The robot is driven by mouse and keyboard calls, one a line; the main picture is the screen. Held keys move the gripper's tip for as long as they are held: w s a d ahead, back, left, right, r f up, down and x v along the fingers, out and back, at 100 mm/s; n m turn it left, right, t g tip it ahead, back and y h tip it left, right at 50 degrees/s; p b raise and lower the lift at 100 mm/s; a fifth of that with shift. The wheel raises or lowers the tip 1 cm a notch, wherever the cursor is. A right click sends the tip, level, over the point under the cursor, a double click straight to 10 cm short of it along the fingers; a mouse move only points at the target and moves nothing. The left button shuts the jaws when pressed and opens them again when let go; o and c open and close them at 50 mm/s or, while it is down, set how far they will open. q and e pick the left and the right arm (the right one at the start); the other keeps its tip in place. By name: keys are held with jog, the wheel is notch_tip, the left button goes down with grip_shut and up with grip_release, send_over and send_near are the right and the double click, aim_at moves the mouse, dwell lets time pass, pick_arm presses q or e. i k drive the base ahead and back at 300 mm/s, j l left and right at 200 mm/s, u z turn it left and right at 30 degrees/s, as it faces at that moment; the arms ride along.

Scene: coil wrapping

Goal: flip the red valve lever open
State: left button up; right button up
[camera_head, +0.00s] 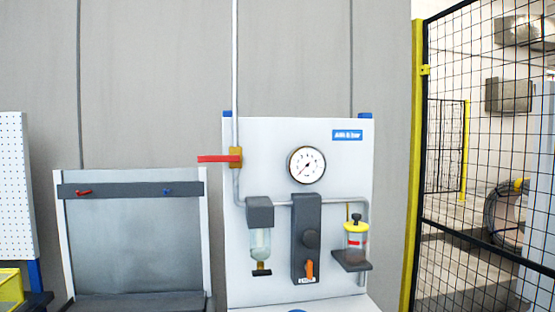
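The red valve lever (213,159) sticks out level to the left from a brass-coloured valve body (236,158). The valve sits on a thin grey vertical pipe (235,80) near the upper left of a white panel (270,140). The lever lies across the pipe's line, and its left end reaches past the panel's edge. Neither of my grippers shows in the head view.
The panel also carries a round gauge (306,165), a dark unit with an orange knob (309,270), a clear bowl (260,243) and a small reservoir (355,243). A grey rack (135,235) stands left. A black mesh fence (450,150) with a yellow post stands right.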

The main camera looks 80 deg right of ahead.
aim_at(235, 158)
jog(key=z, duration=2.1)
